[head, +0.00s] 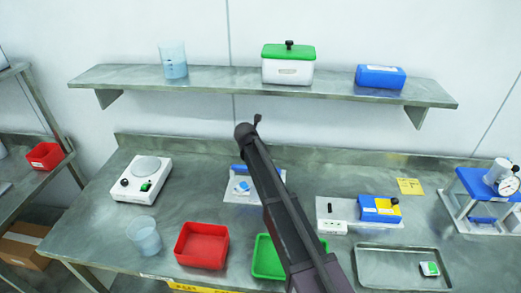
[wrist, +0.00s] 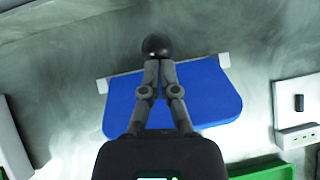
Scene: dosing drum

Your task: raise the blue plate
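The blue plate (wrist: 215,105) fills the middle of the wrist view, in front of a pale bar. My gripper (wrist: 157,62) is in front of the plate in this view, its two fingers brought together at the tips. A black ball (wrist: 155,46) shows right at the fingertips; I cannot tell whether they hold it. In the head view, my arm hides part of a pale stand (head: 232,196) with a blue bar (head: 239,168) at its back and a small blue-and-white piece (head: 242,187). My fingertips cannot be made out there.
A white scale (head: 140,180), a clear beaker (head: 145,236) and a red bin (head: 202,246) are to the left. A green bin (head: 265,262) is partly behind my arm. A white switch box (head: 332,225) and a metal tray (head: 385,270) are to the right. A shelf (head: 225,85) runs above.

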